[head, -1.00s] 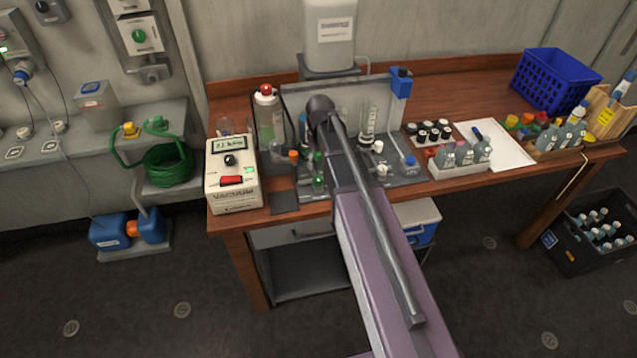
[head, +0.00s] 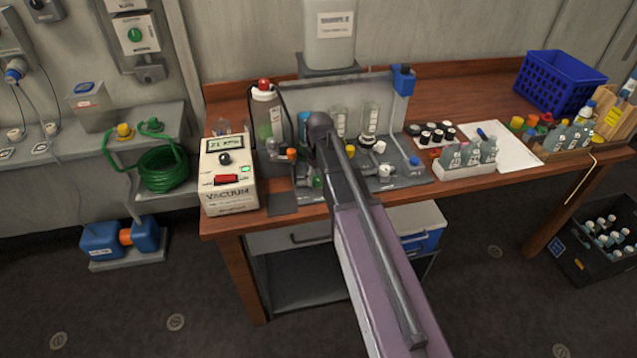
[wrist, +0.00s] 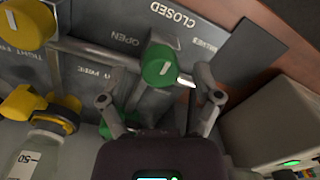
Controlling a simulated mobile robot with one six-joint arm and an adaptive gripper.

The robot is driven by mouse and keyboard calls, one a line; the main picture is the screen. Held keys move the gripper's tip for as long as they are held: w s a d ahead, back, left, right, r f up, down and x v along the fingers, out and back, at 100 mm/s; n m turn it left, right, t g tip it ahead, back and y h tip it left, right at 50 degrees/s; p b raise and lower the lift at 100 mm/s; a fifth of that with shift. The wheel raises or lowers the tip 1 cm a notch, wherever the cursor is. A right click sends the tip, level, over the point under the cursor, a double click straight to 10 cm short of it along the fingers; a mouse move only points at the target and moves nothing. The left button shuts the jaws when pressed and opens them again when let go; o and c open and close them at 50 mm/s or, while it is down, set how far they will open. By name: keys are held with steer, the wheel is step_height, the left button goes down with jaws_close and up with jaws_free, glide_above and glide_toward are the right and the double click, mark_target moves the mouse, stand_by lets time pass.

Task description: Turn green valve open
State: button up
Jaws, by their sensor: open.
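The green valve knob (wrist: 158,65) is round with a white mark and shows in the wrist view on a grey panel with "OPEN" and "CLOSED" labels. A pale pointed tip beside it points to the right, below the "CLOSED" label. My gripper (wrist: 157,92) is open, its fingers spread to either side just below the knob in the picture. I cannot tell whether either finger touches it. In the head view the green valve (head: 317,181) shows low on the bench rig beside my arm. My fingers are hidden there.
Yellow knobs (wrist: 27,22) and a clear bottle (wrist: 35,155) are at the left in the wrist view. A vacuum controller (head: 229,180) stands left of the rig. Small bottles (head: 467,152) and a blue basket (head: 557,80) stand to the right on the bench (head: 480,187).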

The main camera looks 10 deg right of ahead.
steer(key=shift+f, duration=0.3)
jaws_close()
stand_by(0.3)
